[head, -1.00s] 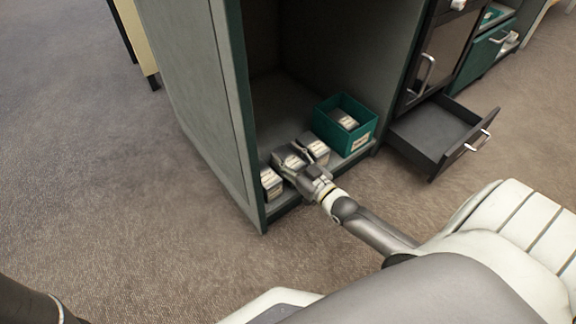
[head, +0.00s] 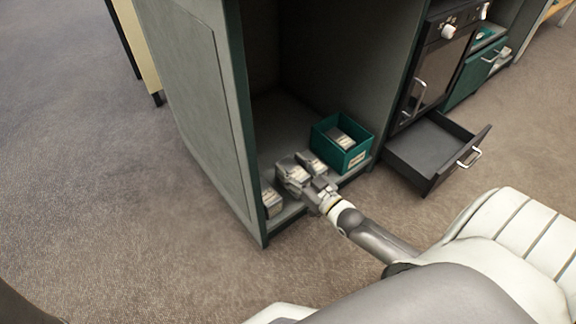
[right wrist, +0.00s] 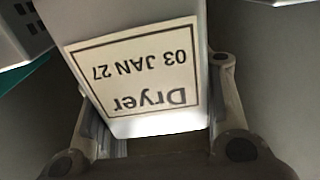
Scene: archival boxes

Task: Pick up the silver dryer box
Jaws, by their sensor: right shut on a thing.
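The silver dryer box (head: 292,169) is a pale box in the low open compartment of the grey-green cabinet. In the right wrist view its label (right wrist: 135,62) reads "Dryer 03 JAN 27" upside down. My right gripper (head: 301,181) is shut on this box, with a finger on each side of it. In the head view the gripper partly hides the box, and I cannot tell whether its underside is clear of the floor. My left gripper is not in view.
Similar silver boxes stand close on the left (head: 272,202) and right (head: 313,162). A teal bin (head: 357,159) holding another box stands further right. The cabinet's left wall (head: 190,95) is close. An open dark drawer (head: 423,158) juts out at right.

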